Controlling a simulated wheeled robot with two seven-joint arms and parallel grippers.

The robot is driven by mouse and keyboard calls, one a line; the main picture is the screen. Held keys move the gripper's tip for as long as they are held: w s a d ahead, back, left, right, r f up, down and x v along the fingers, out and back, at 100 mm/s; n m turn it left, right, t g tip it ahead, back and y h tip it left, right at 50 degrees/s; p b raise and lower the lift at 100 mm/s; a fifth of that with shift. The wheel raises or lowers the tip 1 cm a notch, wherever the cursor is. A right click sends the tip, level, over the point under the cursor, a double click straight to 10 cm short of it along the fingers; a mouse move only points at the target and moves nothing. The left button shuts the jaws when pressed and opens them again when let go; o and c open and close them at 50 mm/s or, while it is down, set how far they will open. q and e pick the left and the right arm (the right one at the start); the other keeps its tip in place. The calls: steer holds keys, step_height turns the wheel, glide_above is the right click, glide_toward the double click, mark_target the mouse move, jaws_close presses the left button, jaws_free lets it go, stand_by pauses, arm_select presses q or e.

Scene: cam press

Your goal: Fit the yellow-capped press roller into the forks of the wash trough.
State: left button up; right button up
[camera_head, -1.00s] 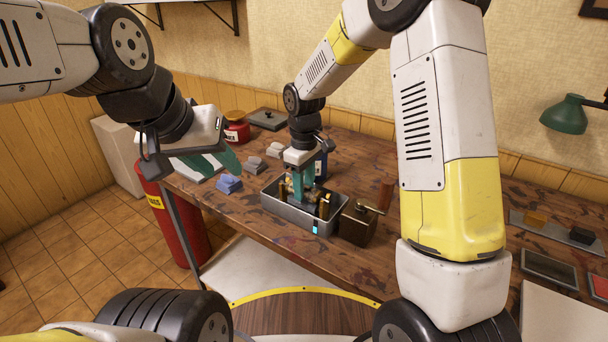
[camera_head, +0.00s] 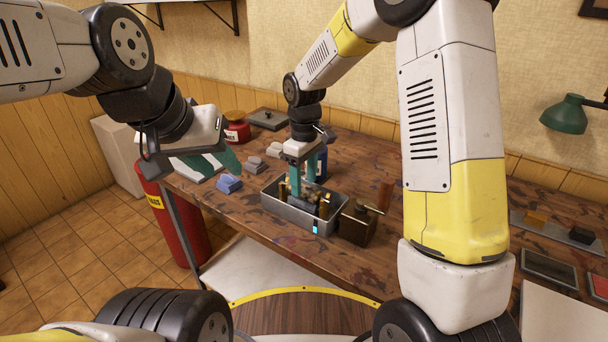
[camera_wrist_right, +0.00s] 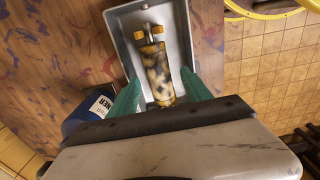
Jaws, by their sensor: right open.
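The grey wash trough (camera_head: 275,207) stands on the table, with brass-coloured fork posts (camera_head: 325,208) inside. The press roller (camera_wrist_right: 157,75), mottled yellow and black with orange-yellow ends, lies lengthwise in the trough in the right wrist view, its far end by two brass posts (camera_wrist_right: 149,31). Whether it is fully seated cannot be told. My right gripper (camera_head: 303,194) points down over the trough; its green fingers (camera_wrist_right: 160,87) are apart, one on each side of the roller's near end, with gaps visible. My left gripper (camera_head: 215,164) hangs at the left, away from the trough; its finger opening is unclear.
A brown metal box with a crank (camera_head: 358,222) stands close to the trough's right. A blue can (camera_head: 321,165) stands behind it. Blue (camera_head: 229,183) and grey blocks (camera_head: 255,164) lie to the left, with a red jar (camera_head: 237,132) behind.

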mark_target(304, 186)
step_height(304, 186, up, 9)
steer(key=s+d+r+m+t+y, duration=0.1)
steer(key=s+d+r+m+t, duration=0.3)
steer(key=s+d+r, duration=0.55)
steer(key=s+d+m+t, duration=0.1)
steer(key=s+d+m, duration=0.1)
steer(key=s, duration=0.4)
steer(key=s+d+m+t+y, duration=0.1)
steer(key=s+d+m, duration=0.1)
steer(key=s+m, duration=0.2)
steer(key=shift+s+d+m, duration=0.3)
steer(key=shift+s+d, duration=0.05)
steer(key=shift+s, duration=0.5)
